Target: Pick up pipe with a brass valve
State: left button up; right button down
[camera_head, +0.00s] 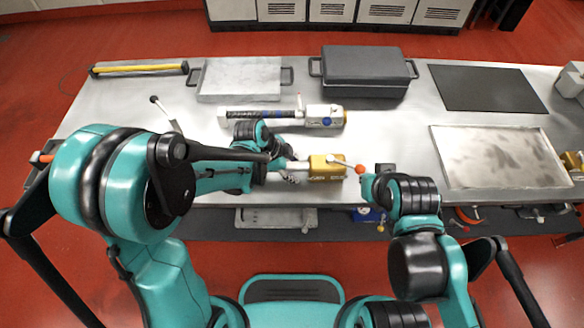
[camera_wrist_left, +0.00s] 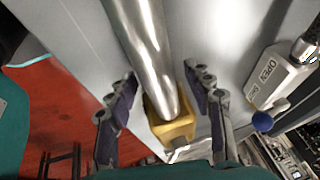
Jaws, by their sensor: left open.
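The pipe with a brass valve (camera_head: 326,167) lies near the front edge of the metal table in the head view. Its valve is yellow-gold, and a lever with a red-orange knob (camera_head: 359,169) sits at its right end. In the left wrist view the silver pipe (camera_wrist_left: 150,45) runs down to the brass valve (camera_wrist_left: 171,122). My left gripper (camera_wrist_left: 160,72) is open, with one dark finger on each side of the pipe and valve. In the head view my left arm partly hides the pipe's left part. My right arm is at the right, but its gripper cannot be made out.
A second pipe with a white valve and blue knob (camera_head: 325,116) lies just behind. Farther back are a light metal tray (camera_head: 240,80), a dark lidded box (camera_head: 362,70) and a black mat (camera_head: 486,90). A stained plate (camera_head: 497,157) lies at the right.

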pick_arm(q)
grip_shut()
dwell(0.3)
